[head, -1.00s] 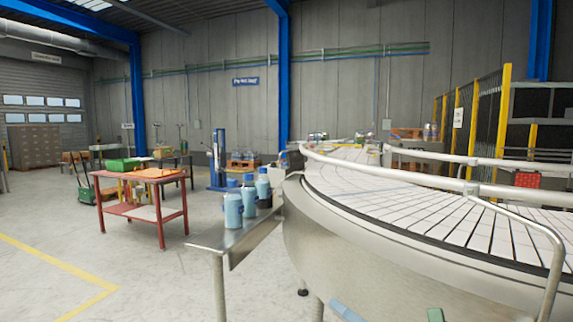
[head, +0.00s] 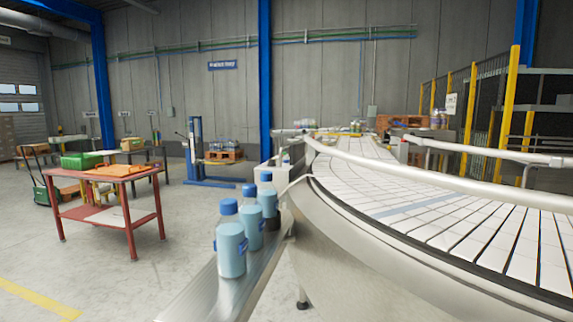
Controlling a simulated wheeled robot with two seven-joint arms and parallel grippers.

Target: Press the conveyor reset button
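The curved conveyor (head: 430,205) with white slats and steel side walls fills the right side of the head view. A steel guide rail (head: 440,183) runs along its edge. I cannot make out a reset button anywhere in this view. Neither of my grippers is in view.
Several blue bottles (head: 231,252) stand in a row on a narrow steel shelf (head: 205,295) beside the conveyor. A red table (head: 105,215) stands at the left. Yellow-posted fencing (head: 508,110) is behind the conveyor at right. Bare floor (head: 150,270) lies between table and shelf.

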